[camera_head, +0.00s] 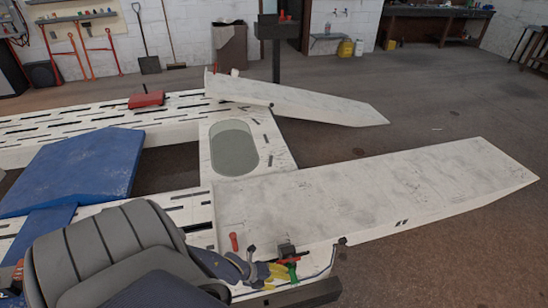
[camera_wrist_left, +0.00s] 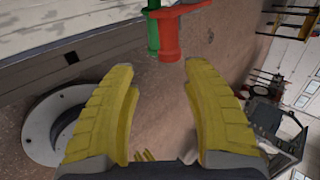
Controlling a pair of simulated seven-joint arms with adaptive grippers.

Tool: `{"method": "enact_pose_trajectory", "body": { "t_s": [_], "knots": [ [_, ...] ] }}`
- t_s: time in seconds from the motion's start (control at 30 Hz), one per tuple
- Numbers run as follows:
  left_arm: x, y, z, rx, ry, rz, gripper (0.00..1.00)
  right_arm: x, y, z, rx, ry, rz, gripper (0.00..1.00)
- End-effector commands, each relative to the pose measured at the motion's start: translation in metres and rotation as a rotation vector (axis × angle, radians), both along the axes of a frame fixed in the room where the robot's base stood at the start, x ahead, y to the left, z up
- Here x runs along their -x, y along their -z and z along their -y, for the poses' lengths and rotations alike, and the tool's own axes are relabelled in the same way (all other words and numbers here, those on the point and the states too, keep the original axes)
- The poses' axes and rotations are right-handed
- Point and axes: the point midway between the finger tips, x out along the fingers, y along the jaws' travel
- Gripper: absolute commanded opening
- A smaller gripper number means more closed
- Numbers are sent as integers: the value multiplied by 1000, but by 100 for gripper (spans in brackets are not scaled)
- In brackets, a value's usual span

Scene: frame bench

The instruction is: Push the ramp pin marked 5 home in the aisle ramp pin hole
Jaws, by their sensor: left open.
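My left gripper (camera_head: 275,272), with yellow fingers, is near the lower middle of the head view, beside the near ramp's inner end. In the left wrist view my left gripper (camera_wrist_left: 158,72) is open, with nothing between its fingers. A red pin (camera_wrist_left: 168,45) with a flange stands just beyond the fingertips, against a green part (camera_wrist_left: 153,32). The red piece (camera_head: 290,261) and green piece (camera_head: 293,272) also show in the head view, beside the gripper. No number 5 is legible, and the pin hole is hidden. My right gripper is not in view.
The near white ramp (camera_head: 400,192) extends right; another ramp (camera_head: 300,100) lies behind it. A second red peg (camera_head: 234,241) stands on the near side, left of a dark block (camera_head: 286,250). A blue panel (camera_head: 75,170) lies left. The floor between the ramps is clear.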

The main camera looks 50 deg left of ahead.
Motion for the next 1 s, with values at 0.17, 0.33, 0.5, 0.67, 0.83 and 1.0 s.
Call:
{"method": "enact_pose_trajectory", "body": {
  "t_s": [0.17, 0.33, 0.5, 0.67, 0.83, 1.0],
  "knots": [
    [10, -11, -5, 1, 1, 0, 49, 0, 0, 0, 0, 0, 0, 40],
    [14, -16, -7, 0, 1, -1, 49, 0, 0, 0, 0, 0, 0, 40],
    [14, -17, -7, 1, 1, 0, 49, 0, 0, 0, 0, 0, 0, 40],
    [13, -17, -7, 2, 1, 1, 42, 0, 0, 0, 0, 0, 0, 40],
    [6, -17, 15, 39, -11, 13, 22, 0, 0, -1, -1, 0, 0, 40],
    [-18, -17, 51, 116, -74, 41, 2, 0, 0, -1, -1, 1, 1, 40]
  ]
}}
